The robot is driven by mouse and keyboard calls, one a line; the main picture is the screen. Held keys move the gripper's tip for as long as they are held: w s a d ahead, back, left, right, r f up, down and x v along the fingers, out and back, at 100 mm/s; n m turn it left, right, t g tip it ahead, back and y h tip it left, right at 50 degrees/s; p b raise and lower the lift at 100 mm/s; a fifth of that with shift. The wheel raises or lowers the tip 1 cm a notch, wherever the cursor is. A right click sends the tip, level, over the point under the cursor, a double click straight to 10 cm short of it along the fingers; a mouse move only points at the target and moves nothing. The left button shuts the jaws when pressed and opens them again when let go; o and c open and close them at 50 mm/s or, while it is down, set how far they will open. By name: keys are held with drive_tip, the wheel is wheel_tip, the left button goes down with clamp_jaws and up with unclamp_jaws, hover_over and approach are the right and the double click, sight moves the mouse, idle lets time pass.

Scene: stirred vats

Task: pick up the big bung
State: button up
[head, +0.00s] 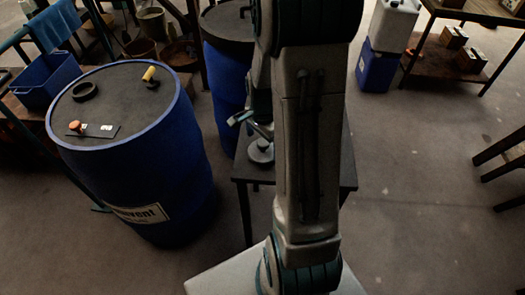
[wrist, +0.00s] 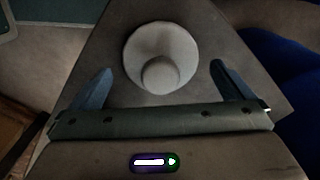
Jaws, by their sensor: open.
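The big bung (wrist: 160,48) is pale grey, with a wide round flange and a smaller round knob. It stands on a small dark table (head: 345,170). In the head view the bung (head: 261,153) shows on that table, partly hidden by my arm. My gripper (wrist: 159,69) is open, with its two blue fingers apart on either side of the bung in the wrist view and nothing held. In the head view my gripper (head: 250,121) shows just above the bung, partly covered by my arm.
A blue drum (head: 150,185) stands left, with a black ring (head: 85,91), an orange-knobbed piece (head: 75,127) and a yellow-handled piece (head: 150,75) on its top. Another blue drum (head: 225,85) stands behind the table. Open floor (head: 430,200) lies to the right.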

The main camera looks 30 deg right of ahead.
drive_tip(key=shift+f, duration=1.45)
drive_tip(key=c, duration=0.9)
drive_tip(key=shift+o, duration=0.2)
drive_tip(key=shift+w+r, duration=0.1)
